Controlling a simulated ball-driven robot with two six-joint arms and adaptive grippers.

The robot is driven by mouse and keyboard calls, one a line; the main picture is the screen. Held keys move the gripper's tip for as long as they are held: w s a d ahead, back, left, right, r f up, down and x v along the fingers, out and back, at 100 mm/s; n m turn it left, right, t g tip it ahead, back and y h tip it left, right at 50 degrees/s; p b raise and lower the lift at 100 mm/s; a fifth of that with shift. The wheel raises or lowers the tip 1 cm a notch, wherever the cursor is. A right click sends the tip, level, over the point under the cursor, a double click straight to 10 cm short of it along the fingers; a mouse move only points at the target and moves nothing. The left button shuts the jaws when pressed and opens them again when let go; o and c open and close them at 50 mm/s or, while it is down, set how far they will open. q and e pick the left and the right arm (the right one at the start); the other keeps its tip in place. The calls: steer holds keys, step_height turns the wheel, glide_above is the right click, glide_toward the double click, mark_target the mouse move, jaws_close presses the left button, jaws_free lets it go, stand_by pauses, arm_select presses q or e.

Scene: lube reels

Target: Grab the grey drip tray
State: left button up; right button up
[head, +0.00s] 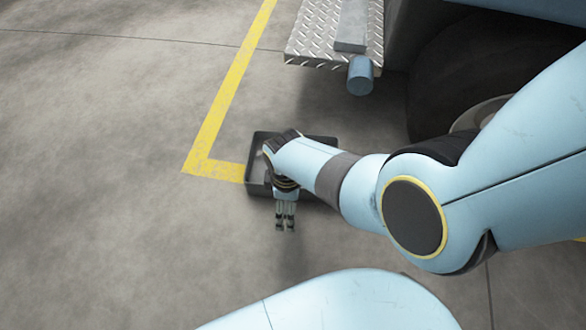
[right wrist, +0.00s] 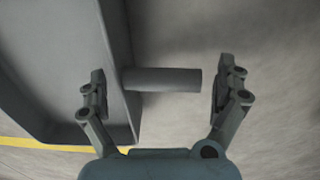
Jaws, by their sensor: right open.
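The grey drip tray (head: 257,188) lies on the concrete floor in the middle of the head view, partly hidden behind my right arm. My right gripper (head: 285,228) points down at the tray's near side, open. In the right wrist view the tray (right wrist: 60,60) fills the left side, and a short grey round handle (right wrist: 162,80) juts from its wall. The handle shows between the two spread fingers of the right gripper (right wrist: 162,88); neither finger clearly presses on it. I cannot tell how far the fingertips are from it in depth. My left gripper is not in view.
A yellow floor line (head: 222,100) bends at the tray's left. A tread-plate step (head: 318,35) with a blue cylinder (head: 361,76) is above the tray, beside a dark wheel (head: 445,85). The floor at left is clear.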

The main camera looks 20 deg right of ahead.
steer(key=c, duration=1.5)
steer(key=shift+c, duration=0.7)
steer(key=shift+r, duration=0.1)
